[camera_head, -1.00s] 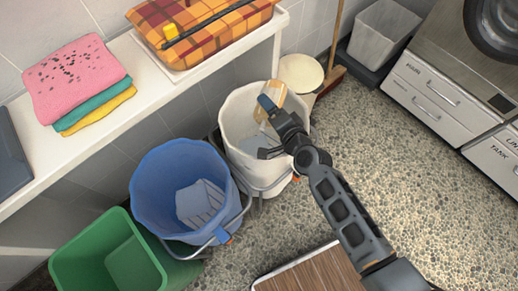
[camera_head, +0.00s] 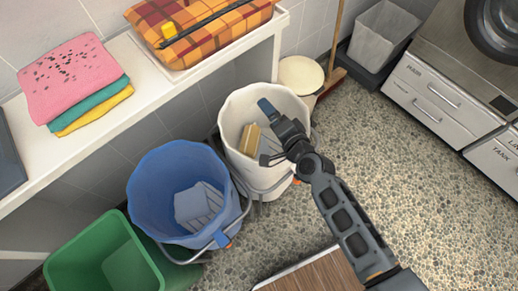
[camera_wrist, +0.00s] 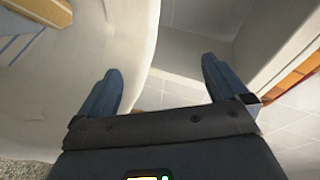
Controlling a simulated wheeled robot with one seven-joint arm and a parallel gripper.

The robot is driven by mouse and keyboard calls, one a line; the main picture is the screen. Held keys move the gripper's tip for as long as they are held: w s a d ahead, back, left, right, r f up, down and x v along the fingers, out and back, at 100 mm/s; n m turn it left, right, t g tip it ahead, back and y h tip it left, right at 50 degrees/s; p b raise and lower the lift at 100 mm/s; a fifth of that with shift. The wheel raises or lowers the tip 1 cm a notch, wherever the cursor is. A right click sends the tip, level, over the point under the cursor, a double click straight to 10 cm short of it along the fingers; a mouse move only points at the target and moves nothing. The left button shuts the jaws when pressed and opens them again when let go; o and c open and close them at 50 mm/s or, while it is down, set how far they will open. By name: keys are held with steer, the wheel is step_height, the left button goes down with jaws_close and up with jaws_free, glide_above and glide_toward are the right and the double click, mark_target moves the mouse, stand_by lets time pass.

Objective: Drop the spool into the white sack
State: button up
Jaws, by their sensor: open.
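The white sack (camera_head: 236,112) stands open, hung like a liner with a metal handle at its front. The tan spool (camera_head: 250,138) is inside it, below the rim and apart from my fingers. Part of the spool (camera_wrist: 42,10) also shows at the top left of the wrist view, within the pale wall of the sack (camera_wrist: 100,35). My gripper (camera_head: 264,131) is over the right part of the sack's mouth, with its fingers spread and nothing between them. My arm hides part of the sack's right side.
A blue bucket-like liner (camera_head: 150,190) with a grey-blue piece inside stands left of the sack, and a green bin (camera_head: 75,265) is further left. Speckled floor is clear to the right.

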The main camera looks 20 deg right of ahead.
steer(key=v, duration=0.6)
steer(key=shift+s, duration=0.35)
steer(key=shift+r, duration=0.1)
